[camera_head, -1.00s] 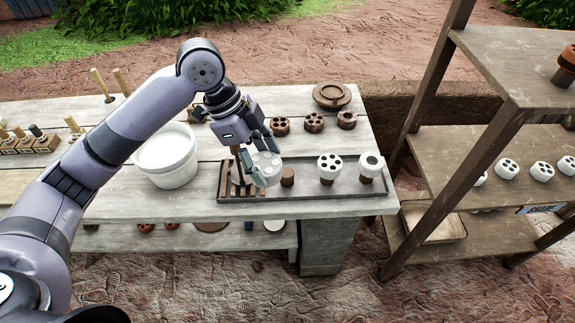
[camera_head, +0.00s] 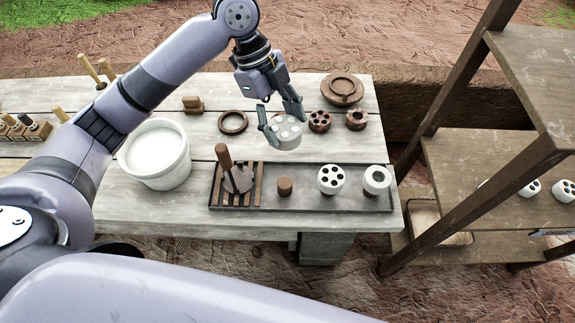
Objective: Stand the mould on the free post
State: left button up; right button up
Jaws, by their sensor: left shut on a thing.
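My left gripper (camera_head: 286,129) is shut on a pale mould (camera_head: 288,135) with several holes in its top. It holds the mould behind and above the free post (camera_head: 285,187), apart from it. The free post is a short brown peg with a bare top, standing in a dark grey tray (camera_head: 306,204). To its right in the tray, one white mould with several holes (camera_head: 331,180) and one with a single large hole (camera_head: 377,180) sit raised, their posts mostly hidden. My right gripper is not in view.
A wooden-handled round tool (camera_head: 238,178) stands on slats at the tray's left end. A white bucket (camera_head: 158,181) is further left. A brown ring (camera_head: 233,122) and brown moulds (camera_head: 319,121) lie behind the tray. Wooden shelving (camera_head: 470,180) stands at the right.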

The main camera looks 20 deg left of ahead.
pick_arm(q)
jog(key=f+p, duration=0.1)
jog(key=f, duration=0.4)
jog(key=f+p, duration=0.1)
jog(key=f, duration=0.5)
jog(key=s+f+p, duration=0.1)
jog(key=f, duration=0.5)
jog(key=shift+f, duration=0.45)
jog(key=shift+w+f, duration=0.1)
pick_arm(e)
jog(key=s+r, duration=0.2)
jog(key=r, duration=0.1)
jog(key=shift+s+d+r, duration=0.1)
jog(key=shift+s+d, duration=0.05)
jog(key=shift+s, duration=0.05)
pick_arm(q)
jog(key=o, duration=1.3)
jog(key=shift+f, duration=0.1)
jog(key=shift+o, duration=0.2)
